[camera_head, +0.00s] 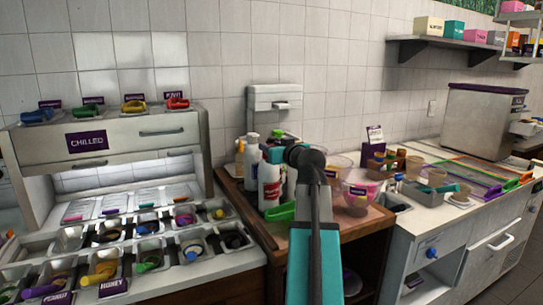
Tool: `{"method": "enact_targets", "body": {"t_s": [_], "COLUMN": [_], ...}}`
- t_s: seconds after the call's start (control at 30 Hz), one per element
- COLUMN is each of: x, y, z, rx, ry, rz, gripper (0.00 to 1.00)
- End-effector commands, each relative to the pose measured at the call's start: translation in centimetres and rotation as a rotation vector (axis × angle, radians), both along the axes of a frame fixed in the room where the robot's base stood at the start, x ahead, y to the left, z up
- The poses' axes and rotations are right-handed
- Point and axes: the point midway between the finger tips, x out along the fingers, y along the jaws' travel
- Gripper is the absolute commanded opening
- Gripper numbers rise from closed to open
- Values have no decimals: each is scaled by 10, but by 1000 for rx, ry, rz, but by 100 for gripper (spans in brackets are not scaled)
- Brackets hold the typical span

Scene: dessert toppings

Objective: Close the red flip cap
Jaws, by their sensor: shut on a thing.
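A white bottle with a red label (269,192) stands upright on the wooden-topped counter, among other bottles. My gripper (274,155) is at the top of this bottle, with its teal end over the bottle's neck area. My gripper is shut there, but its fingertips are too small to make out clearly. I cannot make out a red flip cap on the bottle; its top is covered by my gripper. My arm rises from the bottom middle of the view and hides the space right of the bottle.
A white bottle (251,158) stands close behind on the left. A green tray (281,213) lies in front. The chilled cabinet (110,135) with topping tubs fills the left.

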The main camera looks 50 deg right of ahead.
Motion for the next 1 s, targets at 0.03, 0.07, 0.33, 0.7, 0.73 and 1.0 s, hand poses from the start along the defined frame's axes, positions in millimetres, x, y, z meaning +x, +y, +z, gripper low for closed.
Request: {"method": "enact_targets", "body": {"t_s": [0.03, 0.07, 0.33, 0.7, 0.73, 1.0], "x": [-1, -1, -2, -2, -2, -3], "y": [0, 0, 0, 0, 0, 0], "z": [-5, -5, -6, -4, -4, -4], "rx": [-6, -8, -27, -38, -38, -37], "ry": [-14, -20, -69, -93, -93, -93], "rz": [-1, -2, -1, -1, -1, -1], "gripper": [10, 10, 10, 10, 10, 10]}}
